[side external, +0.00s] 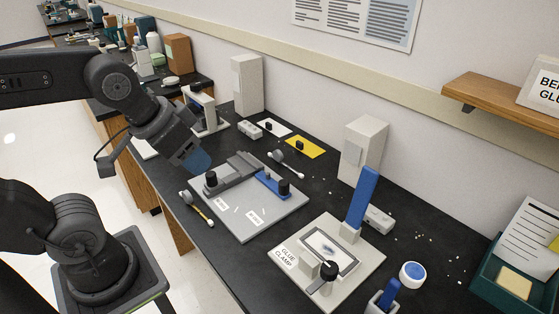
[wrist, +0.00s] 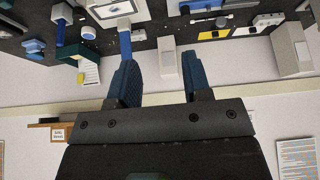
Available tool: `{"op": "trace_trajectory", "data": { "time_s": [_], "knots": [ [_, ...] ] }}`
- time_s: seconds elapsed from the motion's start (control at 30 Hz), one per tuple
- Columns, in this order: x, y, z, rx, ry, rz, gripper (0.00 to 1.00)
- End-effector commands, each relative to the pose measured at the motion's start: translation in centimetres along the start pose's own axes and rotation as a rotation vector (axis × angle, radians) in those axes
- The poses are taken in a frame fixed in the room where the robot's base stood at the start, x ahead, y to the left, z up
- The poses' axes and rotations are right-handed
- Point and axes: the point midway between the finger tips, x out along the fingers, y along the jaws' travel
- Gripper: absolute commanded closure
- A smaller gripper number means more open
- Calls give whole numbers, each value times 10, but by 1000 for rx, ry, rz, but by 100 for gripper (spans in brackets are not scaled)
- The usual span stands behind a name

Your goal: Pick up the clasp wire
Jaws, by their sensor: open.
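My gripper (side external: 197,161) hangs in the air above the back-left end of a grey fixture plate (side external: 267,226), apart from everything on the bench. In the wrist view its two dark blue fingers (wrist: 160,62) stand apart with nothing between them. I cannot pick out the clasp wire for certain; it is too small to tell or hidden. The plate bears a grey bar block (side external: 238,165), a blue clamp (side external: 270,184) with a dark knob, and small white labels. Thin-handled tools lie at its left (side external: 197,209) and behind it (side external: 284,162).
A glue clamp plate (side external: 348,285) with a tall blue lever (side external: 361,198) stands at front right. White (side external: 283,124) and yellow (side external: 310,149) cards with dark knobs lie at the back. Pale cabinets (side external: 246,82) stand along the wall. A teal bin (side external: 484,288) is at right.

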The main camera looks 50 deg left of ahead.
Motion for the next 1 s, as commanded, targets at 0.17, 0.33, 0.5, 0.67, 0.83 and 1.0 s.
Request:
{"op": "trace_trajectory", "data": {
  "time_s": [0.17, 0.33, 0.5, 0.67, 0.83, 1.0],
  "knots": [
    [2, -9, -48, -141, -48, -45, 55],
    [20, -25, -112, -347, -98, -120, 55],
    [55, -45, -169, -553, -133, -206, 55],
    [101, -67, -214, -748, -151, -298, 55],
    [162, -93, -249, -954, -152, -405, 55],
    [231, -121, -267, -1154, -133, -517, 55]
  ]
}}
